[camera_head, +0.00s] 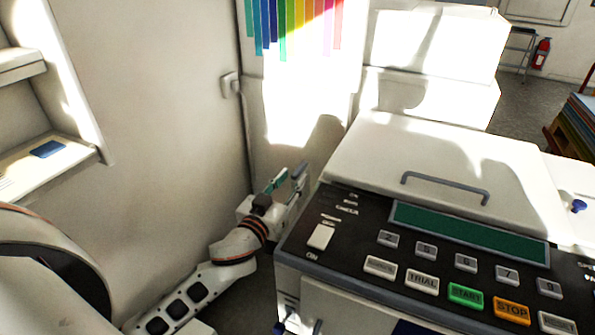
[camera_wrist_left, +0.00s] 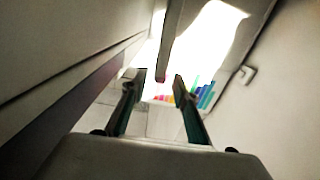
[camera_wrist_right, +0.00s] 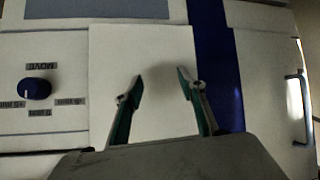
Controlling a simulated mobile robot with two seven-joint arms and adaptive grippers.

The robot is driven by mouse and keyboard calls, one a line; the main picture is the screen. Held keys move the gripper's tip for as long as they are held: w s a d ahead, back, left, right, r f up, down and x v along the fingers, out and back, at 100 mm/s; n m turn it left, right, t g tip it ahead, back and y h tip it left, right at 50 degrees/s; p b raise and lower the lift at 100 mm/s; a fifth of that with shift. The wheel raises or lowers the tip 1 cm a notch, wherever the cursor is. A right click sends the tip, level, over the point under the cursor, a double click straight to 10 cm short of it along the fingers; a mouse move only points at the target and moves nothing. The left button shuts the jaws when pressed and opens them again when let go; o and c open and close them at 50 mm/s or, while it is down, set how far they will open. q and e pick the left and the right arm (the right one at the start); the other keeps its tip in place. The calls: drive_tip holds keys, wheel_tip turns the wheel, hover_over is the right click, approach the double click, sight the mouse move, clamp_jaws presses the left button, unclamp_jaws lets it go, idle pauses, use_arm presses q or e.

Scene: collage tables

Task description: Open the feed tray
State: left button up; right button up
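The machine (camera_head: 345,215) is a copier-like printer with a dark control panel and a pale lid with a grey handle (camera_head: 445,186). I cannot clearly identify the feed tray. My left gripper (camera_head: 288,179) is beside the machine's left side, open and empty. In the left wrist view the gripper (camera_wrist_left: 159,78) has its fingers apart, and a pale bar (camera_wrist_left: 172,40) shows beyond the tips. My right gripper (camera_wrist_right: 153,82) is open in the right wrist view, facing a white panel (camera_wrist_right: 140,50) beside a blue stripe (camera_wrist_right: 216,70). It does not show in the head view.
A blue knob (camera_wrist_right: 35,89) marked MOVE and a metal handle (camera_wrist_right: 297,108) flank the white panel. Coloured strips (camera_head: 290,25) hang behind. The gap between cabinet and machine is narrow.

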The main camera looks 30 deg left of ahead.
use_arm(q)
drive_tip(key=w, duration=0.3)
drive_tip(key=shift+w+a, duration=0.1)
drive_tip(key=shift+w, duration=0.3)
use_arm(e)
drive_tip(key=shift+w+r, duration=0.4)
drive_tip(key=shift+r, duration=0.05)
use_arm(q)
clamp_jaws()
drive_tip(key=shift+a, duration=0.1)
use_arm(e)
drive_tip(key=shift+s+f, duration=0.1)
